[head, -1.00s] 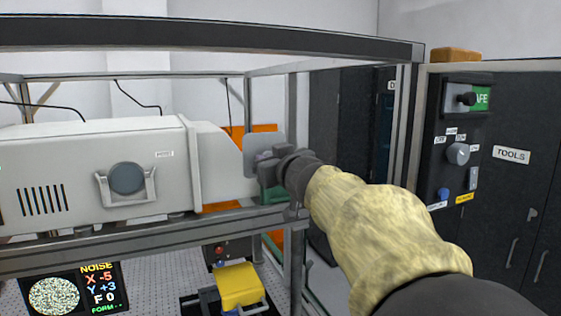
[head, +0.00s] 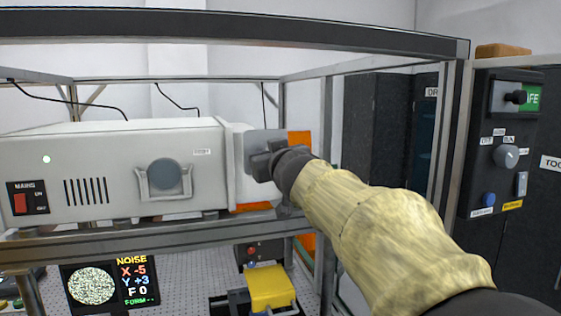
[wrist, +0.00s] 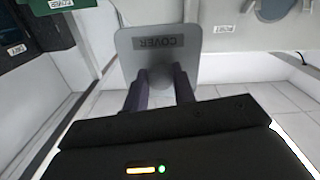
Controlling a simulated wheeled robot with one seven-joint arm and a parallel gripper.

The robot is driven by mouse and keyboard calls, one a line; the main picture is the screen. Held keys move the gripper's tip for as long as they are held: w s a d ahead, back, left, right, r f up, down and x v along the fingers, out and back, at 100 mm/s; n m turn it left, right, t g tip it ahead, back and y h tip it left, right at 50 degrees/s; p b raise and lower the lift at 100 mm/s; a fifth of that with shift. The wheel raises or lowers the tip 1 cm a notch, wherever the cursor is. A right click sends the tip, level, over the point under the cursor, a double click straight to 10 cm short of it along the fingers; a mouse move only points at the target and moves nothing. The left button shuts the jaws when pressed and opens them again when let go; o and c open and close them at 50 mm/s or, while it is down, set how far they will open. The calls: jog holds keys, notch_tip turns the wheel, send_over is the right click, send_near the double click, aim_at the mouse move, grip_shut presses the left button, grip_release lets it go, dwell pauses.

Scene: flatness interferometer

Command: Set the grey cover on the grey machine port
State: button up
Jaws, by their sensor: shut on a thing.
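The grey cover (wrist: 158,54) is a flat rounded plate labelled COVER. My gripper (wrist: 160,84) is shut on its knob in the wrist view. In the head view the cover (head: 264,143) is partly behind my gripper (head: 264,160), at the right end of the white machine (head: 110,140). The grey port (head: 164,175) is a round grey disc in a U-shaped bracket on the machine's front. The held cover is to the right of the port and apart from it. Part of the bracket (wrist: 272,10) shows at the top right of the wrist view.
The machine stands on a metal frame shelf (head: 150,240) under a dark top bar (head: 230,28). A frame post (head: 326,150) stands right of my gripper. A yellow-topped block (head: 270,288) and a noise display (head: 110,283) are below. A control panel (head: 500,150) is at right.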

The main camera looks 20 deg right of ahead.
jog(key=w+a+b, duration=0.3)
jog(key=w+a, duration=0.1)
jog(key=a, duration=0.8)
jog(key=w+a+r+b, duration=0.1)
jog(key=w+a+b, duration=0.2)
jog(key=a, duration=0.9)
jog(key=shift+w+r, duration=0.2)
jog(key=shift+w, duration=0.3)
dwell(0.4)
jog(key=shift+w, duration=0.1)
dwell(0.3)
jog(key=shift+w+p, duration=0.4)
jog(key=shift+w, duration=0.25)
jog(key=shift+w+d+f+p, duration=0.15)
jog(key=shift+w+p, duration=0.75)
jog(key=shift+w, duration=0.75)
jog(key=shift+f+b, duration=0.65)
jog(key=shift+b, duration=0.05)
dwell(1.3)
